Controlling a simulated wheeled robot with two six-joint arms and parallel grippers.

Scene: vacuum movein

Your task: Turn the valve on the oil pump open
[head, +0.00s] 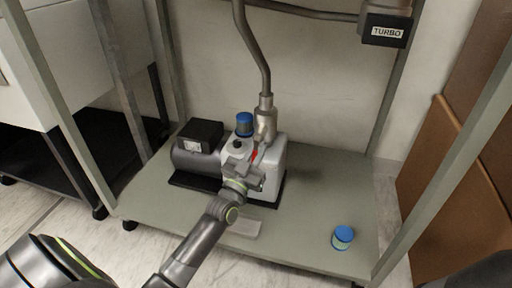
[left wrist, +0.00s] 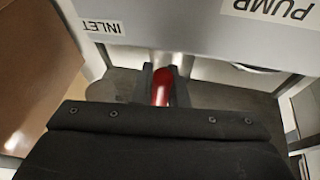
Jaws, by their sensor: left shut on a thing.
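The oil pump (head: 272,176) is a grey and white unit with a black motor box, standing on the lower shelf of a metal frame. Its red valve handle (head: 254,154) shows at the pump's front, near the metal pipe fitting. My left gripper (head: 248,165) reaches in from the lower left and is at the handle, covering part of it. In the left wrist view the red handle (left wrist: 162,86) sits between the two dark fingers, which are shut on it. The pump body (left wrist: 200,25) carries "INLET" and "PUMP" labels there. My right gripper is not in view.
A blue-capped jar (head: 343,237) stands on the shelf (head: 310,215) at the right front. A pipe (head: 258,55) rises from the pump toward a "TURBO" box (head: 386,28). Frame posts stand on both sides.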

